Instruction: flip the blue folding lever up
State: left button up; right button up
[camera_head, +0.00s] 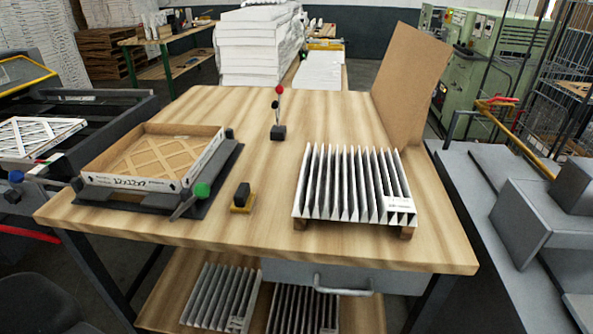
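A blue round knob (15,176) shows at the far left, beyond the left edge of the wooden table. A thin grey bar appears to run from it toward the left side of the black fixture (140,200), so the lever looks folded outward and nearly flat. How it joins the fixture is too small to tell. The fixture holds a shallow cardboard-framed filter (150,157) with a lattice face. Neither of my grippers is in view.
A green-knobbed lever (202,190) tilts up at the fixture's right corner. A red-knobbed upright lever (279,90) stands at the table's back. A small black switch on a yellow base (242,198) and a pleated filter (352,185) stand on the table (300,240).

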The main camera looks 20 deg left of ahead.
aim_at(165, 201)
jog(key=u, duration=1.95)
